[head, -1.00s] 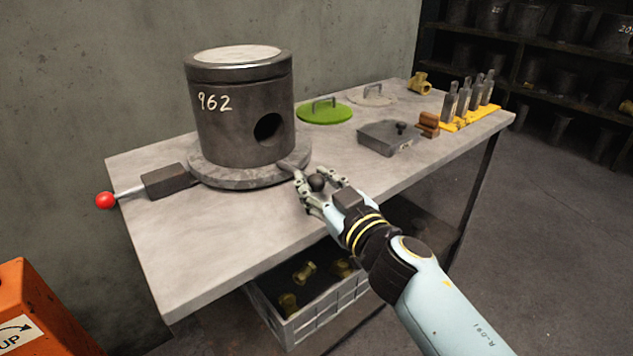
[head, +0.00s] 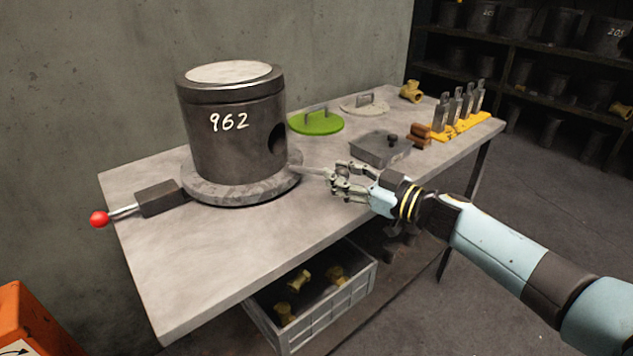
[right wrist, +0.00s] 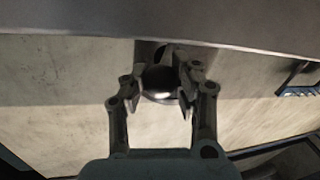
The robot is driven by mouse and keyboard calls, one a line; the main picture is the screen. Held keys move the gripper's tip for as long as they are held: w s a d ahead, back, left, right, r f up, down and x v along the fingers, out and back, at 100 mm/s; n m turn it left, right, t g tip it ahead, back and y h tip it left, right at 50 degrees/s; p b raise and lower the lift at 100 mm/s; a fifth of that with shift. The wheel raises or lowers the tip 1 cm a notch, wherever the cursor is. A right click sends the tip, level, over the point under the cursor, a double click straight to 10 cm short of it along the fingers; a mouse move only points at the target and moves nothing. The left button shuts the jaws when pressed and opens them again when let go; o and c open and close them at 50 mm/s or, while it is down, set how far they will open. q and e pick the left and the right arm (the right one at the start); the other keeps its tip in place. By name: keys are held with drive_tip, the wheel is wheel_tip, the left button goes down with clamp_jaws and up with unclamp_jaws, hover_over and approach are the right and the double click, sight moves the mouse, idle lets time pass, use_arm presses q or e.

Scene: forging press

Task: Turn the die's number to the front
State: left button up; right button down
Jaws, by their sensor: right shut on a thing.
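The dark cylindrical die (head: 215,155) stands upright on a round grey turntable (head: 225,191) on the table. Its white number 962 (head: 229,121) shows on the side toward me, right of the die's left edge. A round hole (head: 277,137) shows at its right edge. A short handle (head: 312,172) sticks out from the turntable to the right. My right gripper (head: 342,182) is shut on the handle's dark ball knob (right wrist: 160,82), which shows between the fingers in the right wrist view. In the head view the fingers hide the knob. My left gripper is not in view.
A lever with a red knob (head: 99,219) is at the table's left end. A green lid (head: 316,122), a grey box (head: 381,148) and a yellow rack (head: 459,126) of metal stamps stand behind and right. A crate (head: 318,322) sits below. The front tabletop is clear.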

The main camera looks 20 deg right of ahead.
drive_tip(key=w+d, duration=0.2)
drive_tip(key=shift+w+d+b, duration=0.1)
drive_tip(key=shift+d+b, duration=0.2)
drive_tip(key=shift+b, duration=0.05)
drive_tip(key=shift+w+d+r, duration=0.1)
drive_tip(key=shift+w+d, duration=0.45)
drive_tip(key=shift+w, duration=0.2)
drive_tip(key=c, duration=0.9)
unclamp_jaws()
drive_tip(key=shift+c, duration=0.2)
drive_tip(key=shift+s+a, duration=0.1)
drive_tip(key=v, duration=1.2)
